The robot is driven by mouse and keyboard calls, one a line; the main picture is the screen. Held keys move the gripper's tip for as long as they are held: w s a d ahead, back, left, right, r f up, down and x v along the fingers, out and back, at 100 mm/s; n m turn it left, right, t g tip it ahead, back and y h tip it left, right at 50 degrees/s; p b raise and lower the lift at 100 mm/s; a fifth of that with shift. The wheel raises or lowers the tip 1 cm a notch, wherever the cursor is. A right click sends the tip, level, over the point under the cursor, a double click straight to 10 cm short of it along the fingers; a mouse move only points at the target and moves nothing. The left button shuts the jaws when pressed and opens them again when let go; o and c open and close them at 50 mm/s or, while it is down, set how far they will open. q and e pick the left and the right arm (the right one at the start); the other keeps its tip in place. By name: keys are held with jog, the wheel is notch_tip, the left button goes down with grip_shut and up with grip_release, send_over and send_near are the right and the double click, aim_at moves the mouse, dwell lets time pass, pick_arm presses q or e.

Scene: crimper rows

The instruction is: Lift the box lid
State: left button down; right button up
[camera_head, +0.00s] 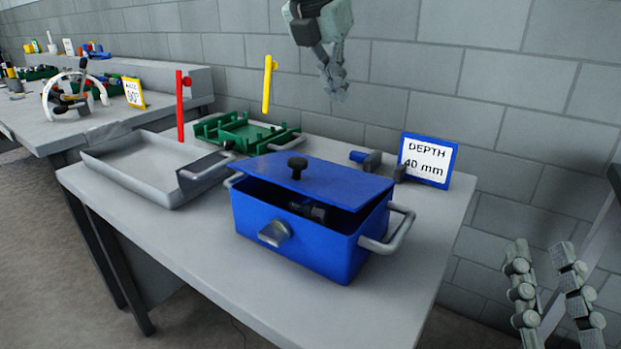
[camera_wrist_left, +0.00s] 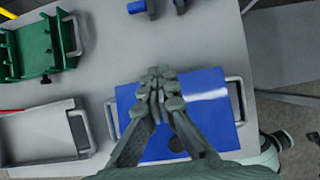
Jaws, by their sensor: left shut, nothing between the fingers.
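The blue box (camera_head: 300,238) stands on the table with a grey latch on its front and handles at its sides. Its blue lid (camera_head: 335,182), with a black knob (camera_head: 297,166), is tilted on top. A dark gap shows under its front edge, with a black object (camera_head: 309,210) partly visible inside. My left gripper (camera_head: 338,92) hangs high in the air above and behind the box, shut and empty. In the left wrist view its fingers (camera_wrist_left: 158,78) cover part of the lid (camera_wrist_left: 205,85). My right gripper (camera_head: 542,250) is open and empty at the lower right, off the table.
A grey tray (camera_head: 92,154) and a green rack (camera_head: 285,139) are left of and behind the box. A red post (camera_head: 180,105) and a yellow post (camera_head: 267,85) rise there. A "DEPTH 40 mm" sign (camera_head: 443,181) and a blue-grey tool (camera_head: 358,157) are at the back right.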

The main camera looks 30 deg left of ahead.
pick_arm(q)
jog(key=w+d+r+p, duration=0.1)
jog(key=w+p, duration=0.3)
jog(key=w, duration=0.6)
jog(key=shift+w+d+r+p, duration=0.2)
jog(key=shift+w+d+p, duration=0.1)
jog(key=shift+w, duration=0.1)
dwell(0.3)
jog(key=c, duration=2.2)
grip_release()
jog(key=o, duration=0.4)
jog(key=v, duration=1.2)
